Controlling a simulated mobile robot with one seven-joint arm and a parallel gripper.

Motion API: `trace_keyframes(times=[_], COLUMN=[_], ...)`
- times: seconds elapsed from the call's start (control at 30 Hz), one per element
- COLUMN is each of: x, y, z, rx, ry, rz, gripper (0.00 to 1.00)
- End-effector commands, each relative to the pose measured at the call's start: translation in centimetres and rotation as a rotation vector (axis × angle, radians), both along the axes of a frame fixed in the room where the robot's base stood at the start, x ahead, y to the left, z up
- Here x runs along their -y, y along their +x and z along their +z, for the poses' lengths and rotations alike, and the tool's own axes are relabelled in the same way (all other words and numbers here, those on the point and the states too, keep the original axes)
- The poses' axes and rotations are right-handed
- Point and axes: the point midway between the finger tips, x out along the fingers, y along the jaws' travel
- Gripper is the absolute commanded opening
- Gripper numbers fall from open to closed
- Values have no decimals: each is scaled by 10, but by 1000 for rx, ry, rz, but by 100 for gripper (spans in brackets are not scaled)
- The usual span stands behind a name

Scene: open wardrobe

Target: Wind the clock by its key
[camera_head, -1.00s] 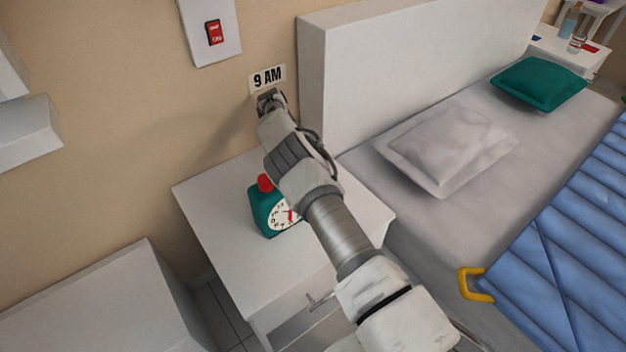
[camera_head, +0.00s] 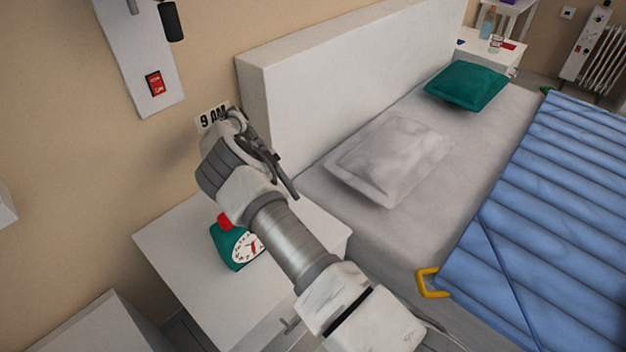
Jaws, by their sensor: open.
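The clock (camera_head: 229,248) is a teal block with a white dial, red hands and a red knob (camera_head: 224,221) on top. It stands on the white bedside table, just left of my forearm, which may cover part of its right side. I cannot make out a separate key; the red knob is the only such part that shows. My gripper (camera_head: 238,114) is raised beyond the clock, near the wall and the headboard corner. It is open, and I see nothing held in it. It partly covers the "9 AM" sign (camera_head: 207,121).
The bedside table (camera_head: 172,243) has bare top around the clock. The white headboard (camera_head: 340,75) and bed, with grey and teal pillows (camera_head: 467,86), lie to the right. A red switch (camera_head: 155,83) is on a wall panel.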

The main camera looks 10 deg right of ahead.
Motion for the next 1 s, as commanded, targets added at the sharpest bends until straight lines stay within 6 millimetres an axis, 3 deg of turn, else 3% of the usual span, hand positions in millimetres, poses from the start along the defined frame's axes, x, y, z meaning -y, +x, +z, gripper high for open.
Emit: trace_keyframes(times=[0.23,0.5,1.0], x=[35,63,65], y=[-13,-22,-22], z=[27,42,41], rx=[1,0,20], ry=[-1,1,24], rz=[-2,-1,-8], gripper=[42,42,42])
